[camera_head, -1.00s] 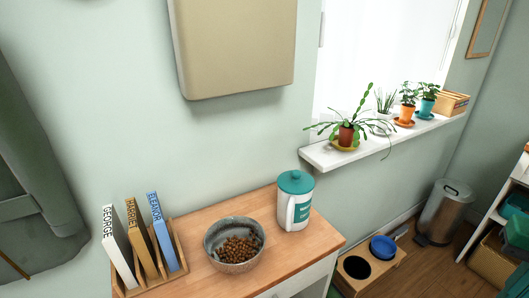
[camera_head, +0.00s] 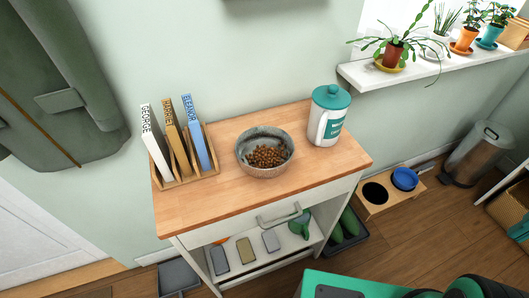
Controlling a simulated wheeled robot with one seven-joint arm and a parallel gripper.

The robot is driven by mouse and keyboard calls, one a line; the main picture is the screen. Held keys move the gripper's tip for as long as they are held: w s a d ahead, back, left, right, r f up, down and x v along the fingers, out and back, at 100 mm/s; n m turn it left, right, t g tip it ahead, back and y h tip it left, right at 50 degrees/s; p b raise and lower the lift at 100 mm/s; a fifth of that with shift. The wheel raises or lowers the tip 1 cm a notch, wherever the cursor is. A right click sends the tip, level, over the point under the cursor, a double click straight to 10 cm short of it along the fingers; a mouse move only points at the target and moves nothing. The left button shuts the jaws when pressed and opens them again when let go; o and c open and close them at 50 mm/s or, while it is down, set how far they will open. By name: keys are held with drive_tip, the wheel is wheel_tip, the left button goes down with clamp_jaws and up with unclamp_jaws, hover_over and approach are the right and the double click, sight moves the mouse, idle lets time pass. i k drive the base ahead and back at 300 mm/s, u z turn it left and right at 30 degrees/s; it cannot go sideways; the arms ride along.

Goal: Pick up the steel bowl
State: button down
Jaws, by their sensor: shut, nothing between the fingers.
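A grey, mottled bowl (camera_head: 265,152), the only steel-looking bowl I see, stands upright on the wooden top of a small white cabinet (camera_head: 230,190). Brown kibble (camera_head: 268,156) lies in it. It sits between a book rack on its left and a white canister on its right, apart from both. My gripper is not in view. Green and black parts at the bottom right edge appear to be my own body.
The rack holds several upright books (camera_head: 175,140). The canister (camera_head: 327,115) has a teal lid. The cabinet top is bare in front of the bowl. A floor stand (camera_head: 390,193) holds a blue bowl (camera_head: 405,178). A windowsill (camera_head: 430,68) with plants is at the upper right.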

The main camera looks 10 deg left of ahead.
sight(269, 136)
drive_tip(key=u, duration=1.2)
drive_tip(key=k, duration=0.55)
drive_tip(key=z, duration=0.6)
